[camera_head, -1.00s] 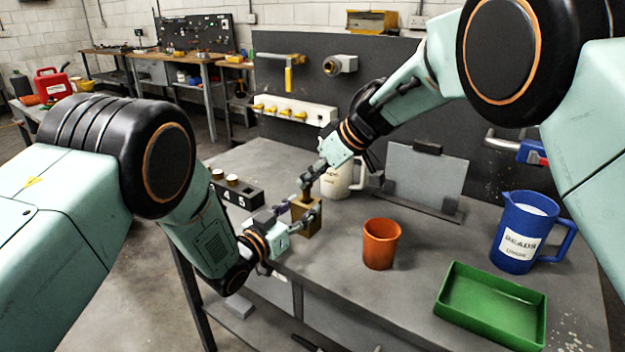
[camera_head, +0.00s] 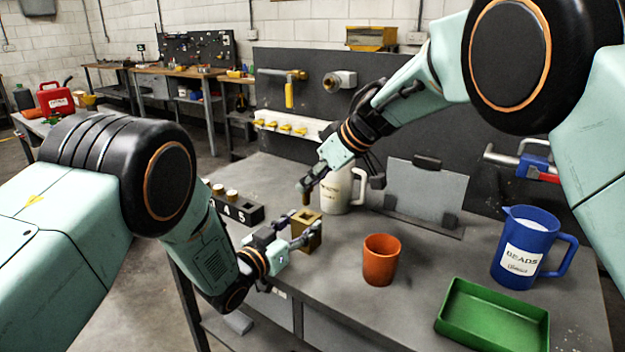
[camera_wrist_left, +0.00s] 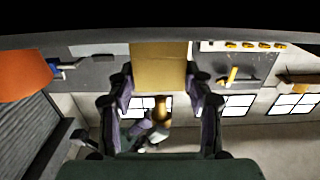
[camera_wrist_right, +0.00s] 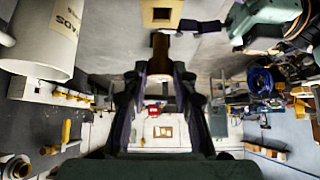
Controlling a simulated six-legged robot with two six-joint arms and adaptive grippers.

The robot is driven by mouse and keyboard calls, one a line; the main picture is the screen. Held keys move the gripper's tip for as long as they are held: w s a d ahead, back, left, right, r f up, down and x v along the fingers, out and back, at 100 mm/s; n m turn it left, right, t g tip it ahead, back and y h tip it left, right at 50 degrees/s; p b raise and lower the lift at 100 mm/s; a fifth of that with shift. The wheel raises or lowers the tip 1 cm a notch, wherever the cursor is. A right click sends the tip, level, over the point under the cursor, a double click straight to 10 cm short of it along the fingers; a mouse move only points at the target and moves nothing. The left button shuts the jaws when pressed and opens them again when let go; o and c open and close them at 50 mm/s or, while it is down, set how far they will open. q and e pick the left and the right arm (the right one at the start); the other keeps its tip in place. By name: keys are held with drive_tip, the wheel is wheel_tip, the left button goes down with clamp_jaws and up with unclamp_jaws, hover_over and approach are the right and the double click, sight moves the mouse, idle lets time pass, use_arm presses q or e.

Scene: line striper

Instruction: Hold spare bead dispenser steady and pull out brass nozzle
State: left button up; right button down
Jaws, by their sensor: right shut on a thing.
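The spare bead dispenser is a brass-coloured block (camera_head: 307,236) standing on the bench, with a square hole in its top (camera_wrist_right: 161,13). My left gripper (camera_head: 291,240) has its fingers on two opposite sides of the block; in the left wrist view the block's plain face (camera_wrist_left: 159,66) fills the space between the fingertips. My right gripper (camera_head: 306,188) is shut on the brass nozzle (camera_head: 306,198), just above the block. In the right wrist view the nozzle (camera_wrist_right: 159,62) lies between the fingers, clear of the hole.
A numbered black rack (camera_head: 240,210) is left of the block. An orange cup (camera_head: 381,262), a green tray (camera_head: 492,318) and a blue bead jug (camera_head: 521,248) are to the right.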

use_arm(q)
drive_tip(key=o, duration=0.4)
drive_tip(key=shift+c, duration=0.2)
drive_tip(key=v, duration=1.2)
